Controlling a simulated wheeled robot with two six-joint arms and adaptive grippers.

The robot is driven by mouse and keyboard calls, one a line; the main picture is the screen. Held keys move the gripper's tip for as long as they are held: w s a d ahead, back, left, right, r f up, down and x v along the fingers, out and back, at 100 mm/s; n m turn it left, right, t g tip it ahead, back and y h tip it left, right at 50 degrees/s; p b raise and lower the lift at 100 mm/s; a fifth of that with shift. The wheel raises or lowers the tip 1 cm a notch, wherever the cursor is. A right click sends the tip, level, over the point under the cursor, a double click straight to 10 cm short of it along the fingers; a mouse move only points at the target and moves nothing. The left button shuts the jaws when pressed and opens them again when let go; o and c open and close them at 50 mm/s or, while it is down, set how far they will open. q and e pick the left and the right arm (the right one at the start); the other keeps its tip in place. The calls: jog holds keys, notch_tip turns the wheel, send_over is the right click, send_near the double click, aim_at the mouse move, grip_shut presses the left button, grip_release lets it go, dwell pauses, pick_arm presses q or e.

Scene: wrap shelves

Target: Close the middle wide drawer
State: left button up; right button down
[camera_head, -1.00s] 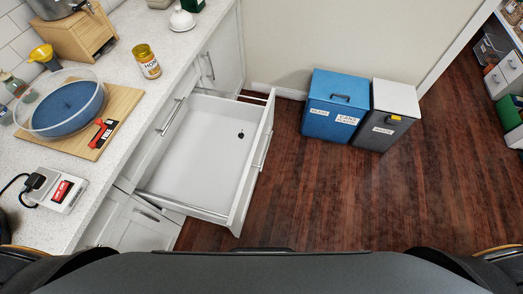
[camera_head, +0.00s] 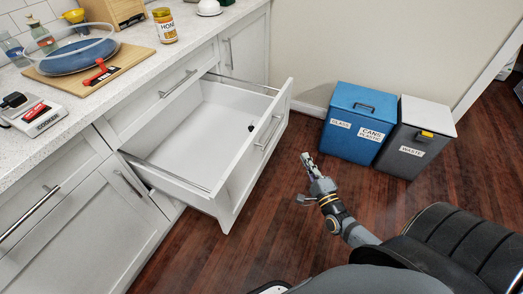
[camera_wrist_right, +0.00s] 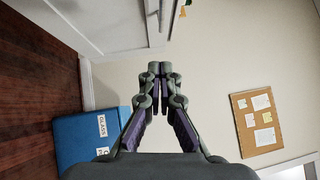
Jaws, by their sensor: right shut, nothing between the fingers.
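The wide white drawer (camera_head: 185,135) stands pulled out from the cabinet under the counter. A small dark object (camera_head: 250,127) lies inside it near the front. Its front panel (camera_head: 245,165) carries a metal bar handle (camera_head: 268,132). My right gripper (camera_head: 306,157) is to the right of the drawer front, apart from it, over the wooden floor. In the right wrist view the fingers of my right gripper (camera_wrist_right: 159,70) meet at the tips, with nothing between them. My left gripper is not in view.
A blue bin (camera_head: 358,122) and a grey waste bin (camera_head: 416,137) stand by the wall, behind and right of my right gripper. Open floor (camera_head: 185,255) lies before the cabinets.

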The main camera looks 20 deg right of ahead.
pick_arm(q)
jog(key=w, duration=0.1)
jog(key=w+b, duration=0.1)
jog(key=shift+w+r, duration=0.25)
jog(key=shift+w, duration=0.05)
pick_arm(e)
jog(key=w+a+r, duration=0.1)
jog(key=w+r, duration=0.1)
jog(key=w, duration=1.1)
jog(key=shift+w+a+r, duration=0.15)
jog(key=shift+a, duration=0.25)
